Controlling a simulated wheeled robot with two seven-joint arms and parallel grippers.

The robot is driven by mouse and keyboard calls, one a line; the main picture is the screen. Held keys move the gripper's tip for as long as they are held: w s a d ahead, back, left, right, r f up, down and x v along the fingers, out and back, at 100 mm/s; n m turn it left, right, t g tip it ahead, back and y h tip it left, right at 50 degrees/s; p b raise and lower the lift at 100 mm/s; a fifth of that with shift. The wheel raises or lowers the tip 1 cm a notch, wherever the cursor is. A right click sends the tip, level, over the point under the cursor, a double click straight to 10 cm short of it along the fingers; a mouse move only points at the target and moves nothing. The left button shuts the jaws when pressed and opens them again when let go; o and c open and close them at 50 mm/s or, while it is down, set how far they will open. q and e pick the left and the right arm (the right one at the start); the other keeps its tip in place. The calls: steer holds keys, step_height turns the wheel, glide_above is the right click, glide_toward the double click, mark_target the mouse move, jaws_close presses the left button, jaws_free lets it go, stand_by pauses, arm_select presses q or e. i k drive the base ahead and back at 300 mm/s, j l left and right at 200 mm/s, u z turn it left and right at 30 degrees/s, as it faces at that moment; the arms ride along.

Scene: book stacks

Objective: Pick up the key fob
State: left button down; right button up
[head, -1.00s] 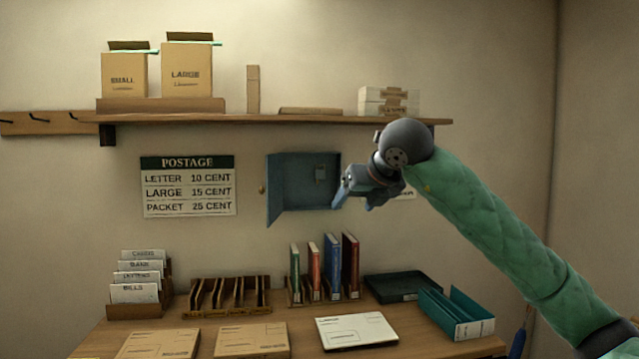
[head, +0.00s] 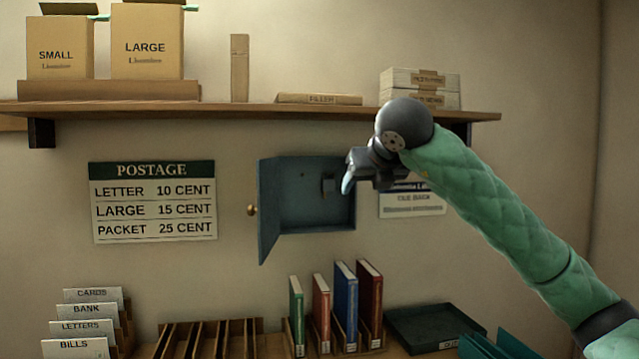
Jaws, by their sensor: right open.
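A small blue wall cabinet (head: 285,200) has its door (head: 267,212) swung open to the left. Inside, near the right of its back wall, hangs a small dark item (head: 328,183) that may be the key fob; it is too small and dim to be sure. My right gripper (head: 352,178) is open at the cabinet's right edge, just right of the dark item. It covers part of the cabinet's right side, and nothing shows between its fingers. My left gripper is not in view.
A wooden shelf (head: 250,112) with boxes runs above the cabinet. A postage sign (head: 153,200) hangs left, and a white notice (head: 412,204) is partly behind my arm. Below stand upright books (head: 345,305), a dark tray (head: 425,325) and card files (head: 85,325).

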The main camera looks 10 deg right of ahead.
mark_target(329, 185)
steer(key=i, duration=0.85)
